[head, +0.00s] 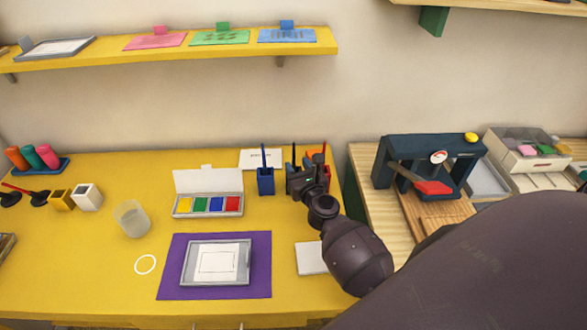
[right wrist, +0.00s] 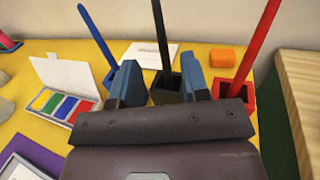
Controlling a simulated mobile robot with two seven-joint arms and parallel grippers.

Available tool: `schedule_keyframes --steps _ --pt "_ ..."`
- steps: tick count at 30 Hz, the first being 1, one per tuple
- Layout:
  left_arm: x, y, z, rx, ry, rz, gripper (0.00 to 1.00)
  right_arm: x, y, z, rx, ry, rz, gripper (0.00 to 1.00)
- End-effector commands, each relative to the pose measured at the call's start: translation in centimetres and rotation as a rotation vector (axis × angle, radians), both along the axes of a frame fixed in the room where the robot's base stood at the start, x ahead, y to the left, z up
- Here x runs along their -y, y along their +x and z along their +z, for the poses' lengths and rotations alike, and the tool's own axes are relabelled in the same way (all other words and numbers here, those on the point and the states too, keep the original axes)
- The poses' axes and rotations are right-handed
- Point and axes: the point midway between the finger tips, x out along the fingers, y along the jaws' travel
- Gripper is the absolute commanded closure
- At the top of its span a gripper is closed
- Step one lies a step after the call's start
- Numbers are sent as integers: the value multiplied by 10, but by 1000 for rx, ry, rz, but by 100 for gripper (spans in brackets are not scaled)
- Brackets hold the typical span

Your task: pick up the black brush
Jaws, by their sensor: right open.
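The black brush (right wrist: 159,30) stands upright in a black square holder (right wrist: 166,82) in the right wrist view. Its handle also shows in the head view (head: 294,152), partly behind my right gripper. My right gripper (head: 306,176) is open and empty at the holders. In the right wrist view its two blue-grey fingers (right wrist: 161,64) appear on either side of the black brush, with the handle in the gap between them. I cannot tell how far the fingertips are from the handle. My left gripper is not in view.
A blue brush in a blue holder (head: 266,184) stands left of the black one. A red brush (right wrist: 258,45) in a red holder stands right, near an orange block (right wrist: 222,57). A paint box (head: 208,205) and purple mat (head: 168,287) lie left. A press (head: 385,165) stands right.

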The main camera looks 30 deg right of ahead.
Motion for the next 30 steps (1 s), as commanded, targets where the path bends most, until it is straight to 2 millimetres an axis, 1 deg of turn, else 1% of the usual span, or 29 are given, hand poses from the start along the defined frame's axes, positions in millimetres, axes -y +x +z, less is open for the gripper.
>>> schedule_keyframes --steps 1,8,15,18,22,28,30 --pt "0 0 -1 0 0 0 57 1 5 0 1 -1 0 58" --pt "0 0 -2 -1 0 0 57 5 17 1 1 -1 0 58" --pt "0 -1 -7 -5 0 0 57 16 47 2 0 -2 1 58" --pt "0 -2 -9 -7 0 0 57 18 56 2 0 -2 1 58" --pt "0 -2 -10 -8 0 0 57 19 61 2 -1 -2 0 58" --pt "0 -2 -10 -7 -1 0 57 19 61 3 0 -1 0 58" --pt "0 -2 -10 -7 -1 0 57 19 61 3 0 -2 0 69"
